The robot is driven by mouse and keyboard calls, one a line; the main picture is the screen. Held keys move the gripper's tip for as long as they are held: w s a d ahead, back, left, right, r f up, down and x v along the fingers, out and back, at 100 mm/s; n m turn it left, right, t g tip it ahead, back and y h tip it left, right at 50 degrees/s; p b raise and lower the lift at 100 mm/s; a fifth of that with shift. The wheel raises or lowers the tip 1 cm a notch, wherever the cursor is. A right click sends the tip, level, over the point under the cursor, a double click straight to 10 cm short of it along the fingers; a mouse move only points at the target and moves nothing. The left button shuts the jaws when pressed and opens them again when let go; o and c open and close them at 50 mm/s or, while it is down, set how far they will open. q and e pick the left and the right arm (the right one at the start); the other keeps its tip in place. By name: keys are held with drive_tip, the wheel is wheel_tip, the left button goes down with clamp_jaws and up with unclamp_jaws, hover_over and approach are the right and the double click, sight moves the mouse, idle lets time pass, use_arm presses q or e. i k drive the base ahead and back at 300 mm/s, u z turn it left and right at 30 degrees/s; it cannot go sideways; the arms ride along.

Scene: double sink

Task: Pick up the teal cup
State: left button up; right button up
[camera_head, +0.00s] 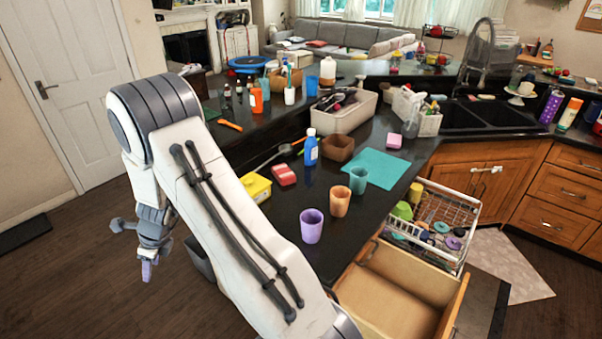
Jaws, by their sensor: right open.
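The teal cup (358,180) stands upright on the dark counter, at the front edge of a teal mat (377,165). An orange cup (340,200) and a purple cup (312,226) stand in a row to its lower left. My right gripper (148,264) hangs at the far left over the floor, well away from the cups. It is open, and I see nothing held in it. Its fingers are small and partly hidden in this view. My left gripper is out of the picture.
My arm crosses the lower left. A wooden drawer (395,298) stands open below the cups, beside a pulled-out dish rack (435,215). A blue bottle (311,148), yellow box (257,187) and brown container (338,148) stand on the counter. The double sink (480,115) is behind right.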

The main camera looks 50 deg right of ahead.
sight(359, 175)
drive_tip(key=z, duration=0.8)
drive_tip(key=i, duration=0.85)
drive_tip(key=z, duration=1)
drive_tip(key=i, duration=0.2)
drive_tip(key=z, duration=0.15)
